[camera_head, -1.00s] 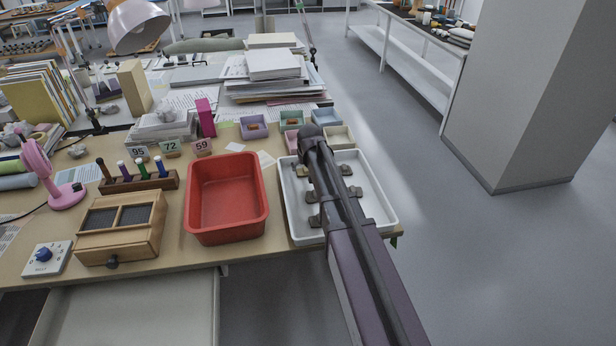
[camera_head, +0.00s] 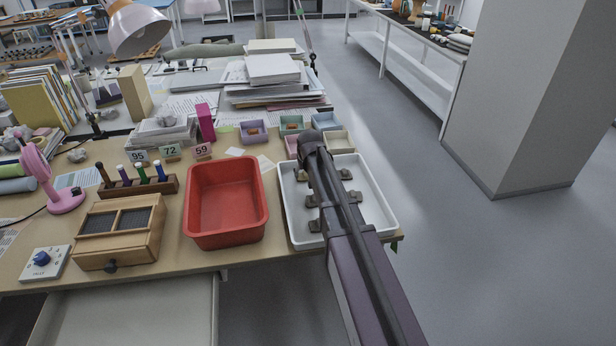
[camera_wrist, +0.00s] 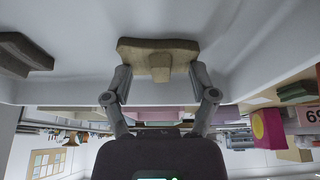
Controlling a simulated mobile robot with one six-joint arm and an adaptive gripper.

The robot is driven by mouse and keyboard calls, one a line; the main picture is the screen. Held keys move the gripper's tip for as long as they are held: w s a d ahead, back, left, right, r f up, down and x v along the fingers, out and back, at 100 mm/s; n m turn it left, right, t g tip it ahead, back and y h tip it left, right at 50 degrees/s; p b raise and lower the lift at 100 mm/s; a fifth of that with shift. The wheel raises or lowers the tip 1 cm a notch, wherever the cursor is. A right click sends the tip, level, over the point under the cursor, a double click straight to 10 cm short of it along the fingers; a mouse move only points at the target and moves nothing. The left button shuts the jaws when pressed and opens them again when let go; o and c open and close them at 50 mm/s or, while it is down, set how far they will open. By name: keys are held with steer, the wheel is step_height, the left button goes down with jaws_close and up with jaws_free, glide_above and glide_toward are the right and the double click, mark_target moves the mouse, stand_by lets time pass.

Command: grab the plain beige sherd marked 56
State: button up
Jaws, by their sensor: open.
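In the wrist view a plain beige-brown sherd (camera_wrist: 158,57) sits on the white tray surface. A second, darker sherd (camera_wrist: 24,55) lies apart at the left. In the head view my arm reaches over the white tray (camera_head: 388,217) and hides part of it. Several small brown sherds (camera_head: 314,226) show around the arm.
A red bin (camera_head: 226,203) stands left of the tray. Small coloured boxes (camera_head: 253,131) stand behind it, with number cards (camera_head: 202,151) to their left. A wooden box (camera_head: 120,232) and pen rack (camera_head: 138,187) are further left. Open floor lies right of the table.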

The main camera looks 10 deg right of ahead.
steer(key=shift+s, duration=0.2)
jaws_close()
steer(key=shift+w+r, duration=0.1)
steer(key=shift+r, duration=0.15)
steer(key=shift+w+r+p, duration=0.15)
steer(key=shift+r+p, duration=0.25)
steer(key=shift+p, duration=0.4)
steer(key=shift+r+p, duration=0.35)
steer(key=shift+r, duration=0.05)
steer(key=shift+r+p, duration=0.85)
steer(key=s+d, duration=0.1)
steer(key=s, duration=0.4)
steer(key=s+d, duration=0.2)
steer(key=s, duration=0.3)
steer(key=s+d+r+p, duration=0.1)
steer(key=s, duration=0.4)
steer(key=shift+s+d, duration=0.15)
steer(key=shift+d, duration=0.25)
